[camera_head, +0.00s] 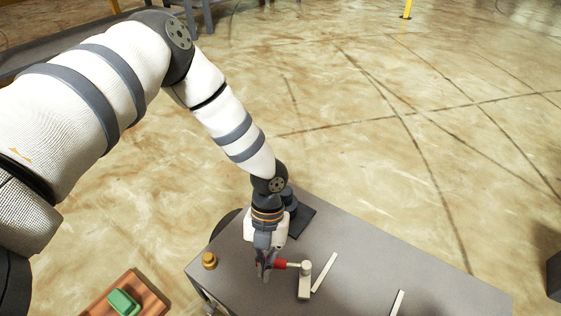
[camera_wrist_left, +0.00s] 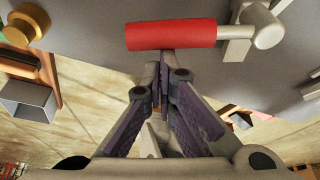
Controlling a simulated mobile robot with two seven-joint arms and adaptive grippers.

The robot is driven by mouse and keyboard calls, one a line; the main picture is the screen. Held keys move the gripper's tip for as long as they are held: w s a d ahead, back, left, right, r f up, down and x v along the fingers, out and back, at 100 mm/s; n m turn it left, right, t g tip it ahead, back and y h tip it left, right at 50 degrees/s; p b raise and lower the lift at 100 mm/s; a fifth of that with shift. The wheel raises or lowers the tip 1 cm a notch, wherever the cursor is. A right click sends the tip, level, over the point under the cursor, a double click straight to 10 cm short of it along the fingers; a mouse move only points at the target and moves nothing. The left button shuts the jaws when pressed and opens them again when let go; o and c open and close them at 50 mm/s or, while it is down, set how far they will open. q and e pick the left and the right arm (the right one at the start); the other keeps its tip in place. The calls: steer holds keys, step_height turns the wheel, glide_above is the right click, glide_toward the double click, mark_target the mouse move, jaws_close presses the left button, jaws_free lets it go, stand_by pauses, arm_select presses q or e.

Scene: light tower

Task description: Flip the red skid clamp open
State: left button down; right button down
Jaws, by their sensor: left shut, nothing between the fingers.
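The red skid clamp handle (camera_head: 281,265) lies roughly level on the grey skid top (camera_head: 380,270), joined at its right end to a pale clamp body (camera_head: 305,280). In the left wrist view the red handle (camera_wrist_left: 172,34) spans the upper middle, with its metal pivot (camera_wrist_left: 262,28) at the right. My left gripper (camera_head: 265,277) points down at the left end of the handle. In the wrist view its fingers (camera_wrist_left: 164,62) are together and empty, their tips at the handle's lower edge. I cannot tell whether they touch it. My right gripper is not in view.
A brass knob (camera_head: 209,260) stands on the skid's left part. Pale strips (camera_head: 325,272) lie right of the clamp. A wooden board (camera_head: 150,298) with a green block (camera_head: 124,302) is at lower left.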

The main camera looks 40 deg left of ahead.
arm_select(q)
steer(key=shift+w+a+f+m, duration=0.1)
steer(key=shift+w+a+m, duration=0.3)
steer(key=shift+m, duration=0.1)
steer(key=shift+w+a+b, duration=0.3)
steer(key=shift+b, duration=0.05)
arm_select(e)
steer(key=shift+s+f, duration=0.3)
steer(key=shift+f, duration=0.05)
arm_select(q)
steer(key=shift+w, duration=0.1)
